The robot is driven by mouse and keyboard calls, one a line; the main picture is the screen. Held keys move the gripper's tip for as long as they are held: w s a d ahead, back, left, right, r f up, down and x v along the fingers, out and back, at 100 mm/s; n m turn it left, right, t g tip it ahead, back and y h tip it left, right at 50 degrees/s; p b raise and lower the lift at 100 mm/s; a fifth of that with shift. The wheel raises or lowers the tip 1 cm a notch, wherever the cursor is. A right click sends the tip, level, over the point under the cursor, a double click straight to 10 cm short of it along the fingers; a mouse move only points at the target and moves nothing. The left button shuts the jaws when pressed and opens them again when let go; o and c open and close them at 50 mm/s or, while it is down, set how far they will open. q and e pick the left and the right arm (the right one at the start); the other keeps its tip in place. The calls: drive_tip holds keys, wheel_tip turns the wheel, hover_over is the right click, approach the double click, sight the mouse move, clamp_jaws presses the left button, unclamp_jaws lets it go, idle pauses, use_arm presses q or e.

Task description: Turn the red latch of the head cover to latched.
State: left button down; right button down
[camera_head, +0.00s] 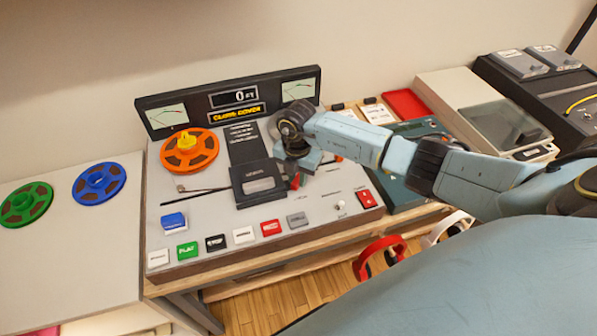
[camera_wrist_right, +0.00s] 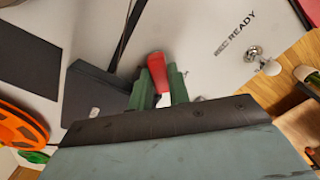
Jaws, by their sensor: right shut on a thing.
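The tape deck (camera_head: 330,196) stands on a wooden bench. Its black head cover (camera_head: 257,183) lies in the middle of the panel and also shows in the right wrist view (camera_wrist_right: 92,92). The red latch (camera_wrist_right: 157,68) is beside the head cover's edge; in the head view a bit of it (camera_head: 295,181) shows below my gripper. My right gripper (camera_wrist_right: 158,85) has its green fingers on either side of the red latch and is shut on it. The arm and gripper hide much of the latch in the head view. My left gripper is not in view.
An orange reel (camera_head: 190,151) sits on the deck's left, and a row of buttons (camera_head: 243,235) runs along its front. Blue (camera_head: 99,183) and green (camera_head: 26,204) reels lie on the left table. Headphones (camera_head: 378,256) hang at the bench's front.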

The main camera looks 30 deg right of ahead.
drive_tip(key=m+p, duration=0.1)
drive_tip(key=m, duration=0.1)
drive_tip(key=m+p, duration=0.2)
drive_tip(key=m, duration=0.1)
drive_tip(key=shift+w+a+r+m, duration=0.1)
drive_tip(key=shift+w+r+m, duration=0.05)
drive_tip(key=shift+w+m, duration=0.15)
drive_tip(key=shift+w+m+p, duration=0.2)
drive_tip(key=shift+m+p, duration=0.6)
drive_tip(key=shift+m, duration=1.1)
drive_tip(key=c, duration=1.3)
unclamp_jaws()
wheel_tip(320, 180, up, 13)
drive_tip(key=shift+r+p, duration=0.1)
drive_tip(key=shift+p, duration=0.6)
